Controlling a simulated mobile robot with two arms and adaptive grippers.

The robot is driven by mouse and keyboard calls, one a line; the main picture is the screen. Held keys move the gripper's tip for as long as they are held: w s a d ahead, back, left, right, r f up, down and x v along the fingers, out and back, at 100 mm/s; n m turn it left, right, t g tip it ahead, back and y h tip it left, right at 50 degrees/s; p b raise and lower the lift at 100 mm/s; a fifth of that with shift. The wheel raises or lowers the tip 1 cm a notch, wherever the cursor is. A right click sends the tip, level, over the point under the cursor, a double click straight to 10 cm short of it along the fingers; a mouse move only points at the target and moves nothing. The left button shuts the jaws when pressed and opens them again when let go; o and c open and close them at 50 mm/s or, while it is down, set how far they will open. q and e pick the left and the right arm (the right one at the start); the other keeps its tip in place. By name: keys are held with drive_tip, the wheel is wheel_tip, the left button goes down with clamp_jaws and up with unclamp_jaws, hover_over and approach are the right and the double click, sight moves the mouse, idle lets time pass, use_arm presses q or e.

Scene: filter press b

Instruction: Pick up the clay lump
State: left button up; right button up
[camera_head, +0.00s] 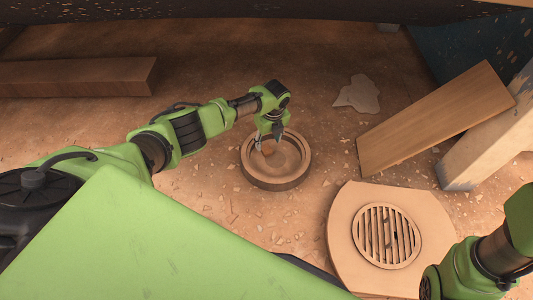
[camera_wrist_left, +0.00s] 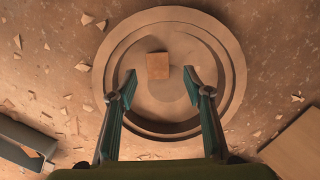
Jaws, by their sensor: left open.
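The clay lump (camera_wrist_left: 158,66) is a small orange-brown block lying inside a round, stepped clay-coloured dish (camera_wrist_left: 233,60) on the floor. In the head view the lump (camera_head: 267,147) shows partly behind my left gripper, near the dish's left inner side. The dish (camera_head: 275,183) stands near the middle of that view. My left gripper (camera_head: 267,143) points down over the dish. In the left wrist view its two fingers (camera_wrist_left: 158,80) are apart, with the lump between and just beyond the tips, not visibly touched. My right arm shows at the lower right of the head view; its fingers are not visible.
A slotted round grate (camera_head: 387,236) in a flat plate lies at the lower right. A plank (camera_head: 436,118) leans near a pale post (camera_head: 490,140). A wooden beam (camera_head: 75,77) lies at the back left. Small chips litter the floor; a pale flat patch (camera_head: 358,94) lies behind the dish.

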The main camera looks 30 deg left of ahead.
sight(267, 149)
use_arm(q)
drive_tip(key=shift+f+b, duration=0.45)
drive_tip(key=f+b, duration=0.2)
drive_tip(key=f, duration=0.1)
drive_tip(key=f+b, duration=0.1)
drive_tip(key=b, duration=0.1)
drive_tip(key=shift+a+f, duration=0.2)
drive_tip(key=shift+a, duration=0.1)
drive_tip(key=shift+r, duration=0.1)
drive_tip(key=c, duration=1.2)
